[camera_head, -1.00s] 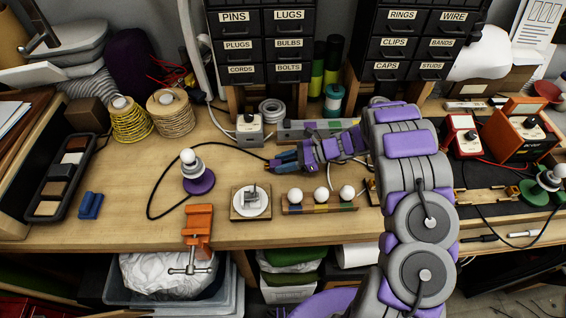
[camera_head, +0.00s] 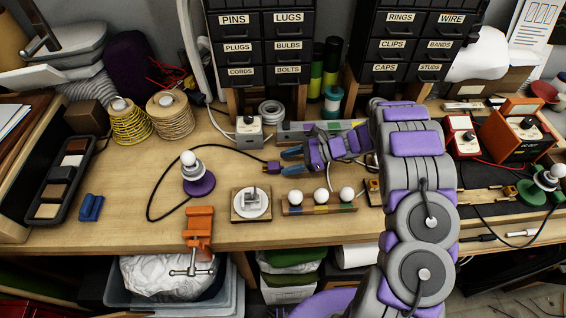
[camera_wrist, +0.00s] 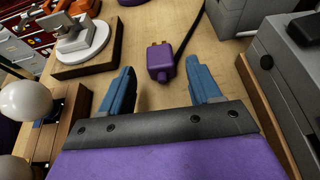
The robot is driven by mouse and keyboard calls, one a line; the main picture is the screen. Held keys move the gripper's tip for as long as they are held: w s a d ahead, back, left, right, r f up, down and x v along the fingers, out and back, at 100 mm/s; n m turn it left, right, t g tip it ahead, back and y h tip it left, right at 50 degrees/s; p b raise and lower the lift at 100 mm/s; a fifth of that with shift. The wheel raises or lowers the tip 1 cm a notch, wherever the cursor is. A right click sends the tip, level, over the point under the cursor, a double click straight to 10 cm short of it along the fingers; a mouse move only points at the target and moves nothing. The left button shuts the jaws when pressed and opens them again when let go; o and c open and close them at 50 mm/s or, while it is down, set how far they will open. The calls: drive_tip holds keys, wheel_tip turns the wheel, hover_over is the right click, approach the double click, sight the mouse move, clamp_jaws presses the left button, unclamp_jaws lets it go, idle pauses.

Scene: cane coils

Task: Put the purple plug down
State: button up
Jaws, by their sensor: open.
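The purple plug (camera_head: 273,167) lies on the wooden bench top, at the end of a black cord that loops left past the lamp with the purple base (camera_head: 199,184). In the wrist view the plug (camera_wrist: 160,62) lies on the wood with its prongs and cord visible, just beyond and between the fingertips. My gripper (camera_head: 291,161) is open and empty, with blue fingertips just right of the plug in the head view. In the wrist view my gripper (camera_wrist: 162,88) has its two blue fingers spread wide, apart from the plug.
A white round socket on a wooden base (camera_head: 251,203) stands in front of the plug. A rack of white bulbs (camera_head: 319,205) is right of it. A grey switch box (camera_head: 249,130) and a long grey strip (camera_head: 300,133) stand behind. An orange clamp (camera_head: 199,226) grips the front edge.

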drive_tip(key=p+v, duration=0.1)
drive_tip(key=v, duration=0.8)
drive_tip(key=shift+d+p, duration=0.15)
drive_tip(key=shift+p, duration=0.15)
drive_tip(key=shift+r, duration=0.1)
drive_tip(key=s+a+r+n+g+h, duration=0.2)
drive_tip(key=s+r+n+h, duration=0.25)
drive_tip(key=s+r, duration=0.45)
drive_tip(key=s+a+r+n+g+h, duration=0.1)
drive_tip(key=s+a+r+n+h, duration=0.2)
drive_tip(key=s+r+n, duration=0.5)
drive_tip(key=s+d+r+n+h, duration=0.1)
drive_tip(key=s+d+n+h, duration=0.1)
drive_tip(key=s, duration=0.9)
drive_tip(key=s+d+r+n+t+h, duration=0.1)
drive_tip(key=s+d+r+n+h, duration=0.1)
drive_tip(key=s, duration=1)
drive_tip(key=shift+d+n+h, duration=0.25)
drive_tip(key=shift+n+h, duration=0.6)
drive_tip(key=shift+h, duration=0.2)
